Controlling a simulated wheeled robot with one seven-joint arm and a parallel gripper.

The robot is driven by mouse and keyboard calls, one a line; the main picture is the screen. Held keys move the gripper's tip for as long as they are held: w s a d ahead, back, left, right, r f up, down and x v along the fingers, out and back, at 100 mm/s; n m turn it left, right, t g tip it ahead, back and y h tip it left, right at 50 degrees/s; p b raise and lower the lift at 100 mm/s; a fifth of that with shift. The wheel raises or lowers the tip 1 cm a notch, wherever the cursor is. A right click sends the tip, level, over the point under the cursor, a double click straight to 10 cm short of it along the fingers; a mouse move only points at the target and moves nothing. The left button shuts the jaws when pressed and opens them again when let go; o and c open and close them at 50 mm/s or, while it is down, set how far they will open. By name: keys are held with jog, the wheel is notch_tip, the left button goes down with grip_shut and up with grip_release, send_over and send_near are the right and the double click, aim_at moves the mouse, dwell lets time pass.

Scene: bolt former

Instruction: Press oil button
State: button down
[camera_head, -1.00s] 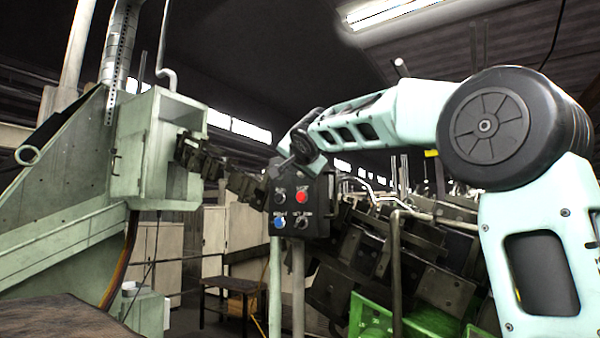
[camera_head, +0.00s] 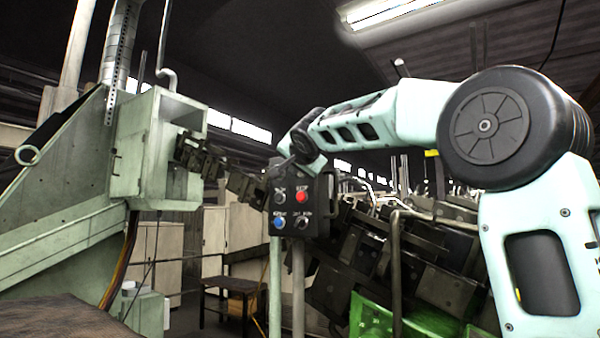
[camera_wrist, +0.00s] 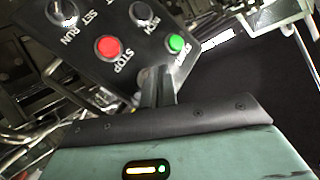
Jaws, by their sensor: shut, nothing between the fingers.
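A dark control box (camera_head: 302,212) stands on posts in the middle of the head view, with a red button, a blue button and dark knobs. Its labels are too small to read there. I cannot make out an oil label. My gripper (camera_wrist: 156,76) is shut and empty, its fingertips close to the panel edge, just below and left of the green button. Contact cannot be told. In the head view the fingers are not made out.
A green machine with a box housing (camera_head: 150,150) stands on the left. A chain of dark blocks (camera_head: 225,175) runs from it behind the control box. Dark machinery with rails (camera_head: 400,260) and a green bin (camera_head: 375,315) fill the right.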

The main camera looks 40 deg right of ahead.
jog(key=shift+d, duration=0.1)
dwell(0.3)
jog(key=shift+w+d, duration=0.15)
jog(key=shift+d, duration=0.15)
jog(key=shift+w+d, duration=0.15)
jog(key=shift+d, duration=0.3)
dwell(0.7)
jog(key=shift+a, duration=0.1)
jog(key=shift+s+a+b, duration=0.3)
jog(key=shift+a+b, duration=0.4)
jog(key=shift+b, duration=0.15)
